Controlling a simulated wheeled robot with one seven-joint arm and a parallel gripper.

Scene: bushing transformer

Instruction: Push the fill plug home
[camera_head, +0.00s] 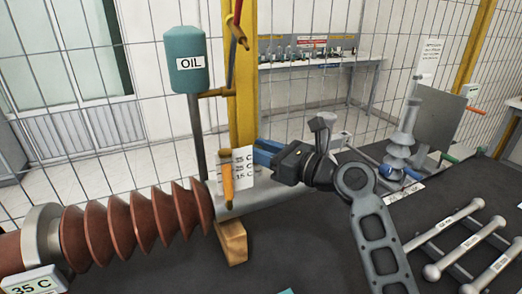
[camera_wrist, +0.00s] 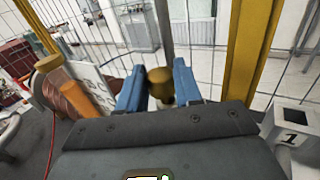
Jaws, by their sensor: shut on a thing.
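In the wrist view my gripper (camera_wrist: 158,78) has a finger on each side of a brass-coloured round piece (camera_wrist: 160,80), which looks like the fill plug. The fingers are shut on it. In the head view I cannot make out the plug; the fingers cover that spot. The hole it belongs to is not visible, so I cannot tell how deep it sits. The teal oil tank (camera_head: 186,60) stands above on its post.
A brown ribbed bushing (camera_head: 130,228) lies at left. A yellow post (camera_head: 243,100) rises close behind my fingers. Grey rods (camera_head: 462,245) lie at right. Dark tabletop between is clear.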

